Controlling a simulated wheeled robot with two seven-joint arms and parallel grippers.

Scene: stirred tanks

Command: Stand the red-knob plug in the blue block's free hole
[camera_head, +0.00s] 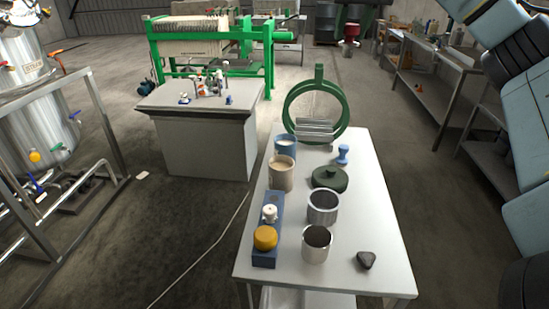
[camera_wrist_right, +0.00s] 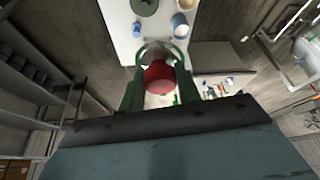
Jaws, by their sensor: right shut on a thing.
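The red-knob plug (camera_wrist_right: 158,78) shows in the right wrist view, its red knob toward the camera; its lower part is hard to make out. The green fingers of my right gripper (camera_wrist_right: 160,82) are shut on it, one at each side. The head view shows my right arm at the right edge, not its fingers. The blue block (camera_head: 263,262) lies along the table's left edge in the head view. It carries a white-knob plug (camera_head: 270,213) and a yellow-knob plug (camera_head: 265,237). My left gripper is not in view.
The white table (camera_head: 370,215) also holds two metal beakers (camera_head: 322,208) (camera_head: 316,245), a tan cup (camera_head: 282,174), a blue cup (camera_head: 286,146), a green lid (camera_head: 329,178), a blue piece (camera_head: 343,154) and a dark piece (camera_head: 366,260). A green ring (camera_head: 288,105) stands at the far end.

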